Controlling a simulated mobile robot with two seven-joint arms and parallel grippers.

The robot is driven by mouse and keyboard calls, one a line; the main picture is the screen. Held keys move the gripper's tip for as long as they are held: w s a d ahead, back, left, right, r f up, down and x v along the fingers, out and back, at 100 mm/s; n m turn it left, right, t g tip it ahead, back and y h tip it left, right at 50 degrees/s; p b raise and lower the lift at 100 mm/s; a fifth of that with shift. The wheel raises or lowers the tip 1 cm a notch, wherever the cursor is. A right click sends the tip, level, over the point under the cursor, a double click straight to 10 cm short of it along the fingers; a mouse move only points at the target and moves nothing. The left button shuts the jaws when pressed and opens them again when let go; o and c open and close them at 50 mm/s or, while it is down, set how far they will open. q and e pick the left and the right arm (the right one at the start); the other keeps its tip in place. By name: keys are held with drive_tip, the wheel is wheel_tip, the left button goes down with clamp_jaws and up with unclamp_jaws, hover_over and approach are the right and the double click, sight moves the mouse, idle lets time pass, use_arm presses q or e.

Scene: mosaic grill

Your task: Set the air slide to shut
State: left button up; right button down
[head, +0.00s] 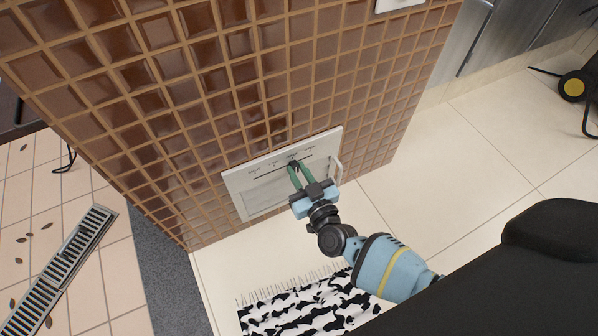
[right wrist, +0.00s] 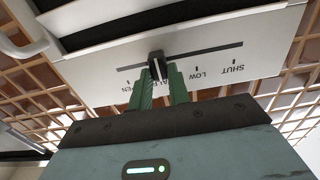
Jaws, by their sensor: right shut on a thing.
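The air slide is a small black knob (right wrist: 157,60) on a dark straight slot in a white panel (head: 240,186) low on the tiled wall. The right wrist view shows the panel upside down, with SHUT and LOW readable to the right of the knob and OPEN, partly hidden, to the left. The knob stands at about the HALF mark, which a finger partly covers. My right gripper (head: 293,168) has its green fingers shut on the knob, and they show close up in the right wrist view (right wrist: 163,80). My left gripper is not in view.
A white handle (head: 336,170) sticks out at the panel's right edge. A black-and-white rug (head: 300,310) lies on the pale floor below. A metal floor grate (head: 62,268) is at the left. A black-and-yellow object (head: 572,88) stands at the far right.

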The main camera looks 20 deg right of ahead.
sight(253, 178)
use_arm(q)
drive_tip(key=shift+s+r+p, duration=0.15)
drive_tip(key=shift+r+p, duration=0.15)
use_arm(e)
drive_tip(key=a, duration=1)
drive_tip(key=shift+s+a, duration=0.15)
drive_tip(key=shift+s, duration=0.1)
drive_tip(key=c, duration=1.4)
unclamp_jaws()
drive_tip(key=shift+a, duration=0.15)
drive_tip(key=shift+o, duration=0.4)
